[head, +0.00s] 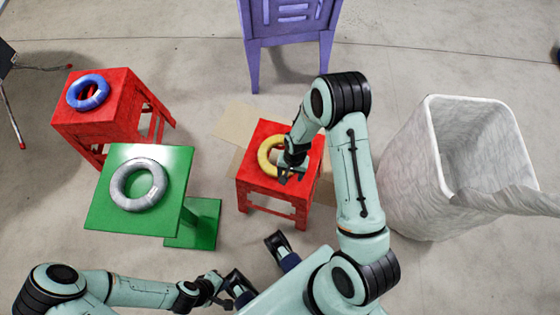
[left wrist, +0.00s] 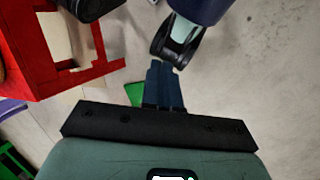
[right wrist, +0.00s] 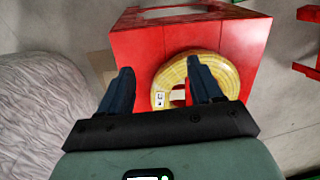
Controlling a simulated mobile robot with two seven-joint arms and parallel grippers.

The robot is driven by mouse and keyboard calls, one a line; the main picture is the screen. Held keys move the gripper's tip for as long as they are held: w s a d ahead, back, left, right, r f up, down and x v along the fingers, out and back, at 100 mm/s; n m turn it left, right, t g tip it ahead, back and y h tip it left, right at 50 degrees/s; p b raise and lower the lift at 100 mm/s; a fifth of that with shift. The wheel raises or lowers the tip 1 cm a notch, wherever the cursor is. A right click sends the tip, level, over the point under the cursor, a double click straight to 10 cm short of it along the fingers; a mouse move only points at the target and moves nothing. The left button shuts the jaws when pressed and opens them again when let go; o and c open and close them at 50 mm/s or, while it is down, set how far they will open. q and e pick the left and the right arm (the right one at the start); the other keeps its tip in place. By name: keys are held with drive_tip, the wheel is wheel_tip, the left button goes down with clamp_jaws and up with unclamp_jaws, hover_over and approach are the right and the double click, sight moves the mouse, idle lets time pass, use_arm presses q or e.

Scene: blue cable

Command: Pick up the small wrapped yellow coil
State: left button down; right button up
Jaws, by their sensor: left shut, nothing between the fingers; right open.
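The yellow wrapped coil (head: 265,160) lies flat on a red stool in the middle of the head view, partly hidden by my right gripper (head: 289,172). In the right wrist view the coil (right wrist: 226,72) shows a white label and an open centre. My right gripper (right wrist: 160,68) is open there. Its left finger is to the left of the coil, and its right finger overlaps the coil in the picture; I cannot tell whether it touches. My left gripper (left wrist: 165,68) is shut and empty, low in the head view (head: 225,292), away from the coil.
The red stool (head: 272,190) has small free margins around the coil. A silver coil (head: 138,185) lies on a green stand (head: 100,212), and a blue coil (head: 88,93) on another red stool (head: 120,92). A whitish bin (head: 410,165) stands right; a purple chair (head: 290,40) is behind.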

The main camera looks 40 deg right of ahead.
drive_tip(key=w+d+r+m+h+b, duration=0.1)
drive_tip(key=w+d+r+m+b, duration=0.2)
drive_tip(key=w+d, duration=0.3)
drive_tip(key=f, duration=0.2)
drive_tip(key=f+b, duration=0.1)
drive_tip(key=f, duration=0.2)
drive_tip(key=s+d+f+b, duration=0.1)
drive_tip(key=f, duration=0.1)
drive_tip(key=shift+f, duration=0.4)
drive_tip(key=f, duration=0.1)
drive_tip(key=f+b, duration=0.1)
drive_tip(key=f, duration=0.3)
drive_tip(key=shift+d+f, duration=0.1)
drive_tip(key=shift+d, duration=0.2)
use_arm(q)
drive_tip(key=w+a+f+t, duration=0.1)
drive_tip(key=w+a+f, duration=0.1)
drive_tip(key=w+f, duration=0.3)
wheel_tip(320, 180, down, 3)
drive_tip(key=shift+f+t+y, duration=0.1)
drive_tip(key=shift+t+y, duration=0.2)
drive_tip(key=shift+t, duration=0.1)
use_arm(e)
drive_tip(key=shift+c, duration=0.4)
drive_tip(key=shift+w, duration=0.1)
clamp_jaws()
